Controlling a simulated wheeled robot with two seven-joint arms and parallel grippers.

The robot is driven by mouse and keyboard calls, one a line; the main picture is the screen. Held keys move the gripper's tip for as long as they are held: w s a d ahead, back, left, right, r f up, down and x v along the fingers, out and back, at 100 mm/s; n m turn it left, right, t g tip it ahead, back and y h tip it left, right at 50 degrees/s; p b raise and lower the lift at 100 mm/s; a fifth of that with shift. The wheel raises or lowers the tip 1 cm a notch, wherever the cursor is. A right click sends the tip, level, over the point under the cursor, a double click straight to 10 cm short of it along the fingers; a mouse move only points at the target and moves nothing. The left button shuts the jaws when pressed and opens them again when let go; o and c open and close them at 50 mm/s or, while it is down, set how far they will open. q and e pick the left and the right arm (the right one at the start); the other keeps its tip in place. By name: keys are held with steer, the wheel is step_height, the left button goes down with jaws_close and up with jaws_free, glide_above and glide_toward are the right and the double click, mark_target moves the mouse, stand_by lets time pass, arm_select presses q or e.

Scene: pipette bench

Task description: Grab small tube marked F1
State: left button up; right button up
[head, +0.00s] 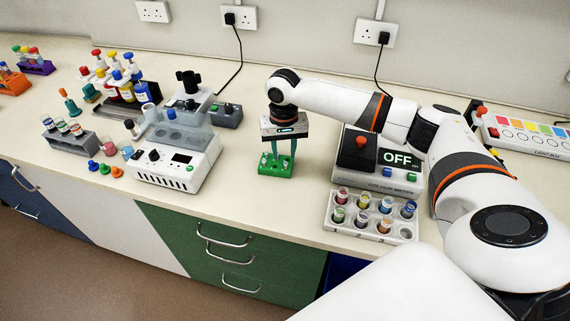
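Small tubes with coloured caps stand in a grey rack (70,140) at the left and in a pale tray (338,227) at the right. Their markings are too small to read, so I cannot tell which is F1. My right gripper (279,162) reaches down over a small green stand (275,170) in the middle of the bench. Its two fingers look apart, and I see no tube between them. Whether the fingertips touch the stand is unclear. My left gripper is out of view.
A white instrument (180,165) stands left of the gripper, with loose coloured caps (105,169) beside it. The colour meter (393,160), reading OFF, stands at the right. A bottle rack (122,103) is behind left. Bare bench (235,185) lies left of the green stand.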

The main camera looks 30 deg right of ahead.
mark_target(286, 163)
steer(key=f, duration=0.1)
steer(key=s+f, duration=0.1)
steer(key=f, duration=0.1)
steer(key=shift+d+f+p, duration=0.1)
steer(key=shift+f+p, duration=0.05)
steer(key=shift+p, duration=0.25)
steer(key=shift+w+f, duration=0.15)
steer(key=shift+f, duration=0.1)
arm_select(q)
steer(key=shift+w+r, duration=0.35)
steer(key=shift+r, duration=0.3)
arm_select(e)
jaws_close()
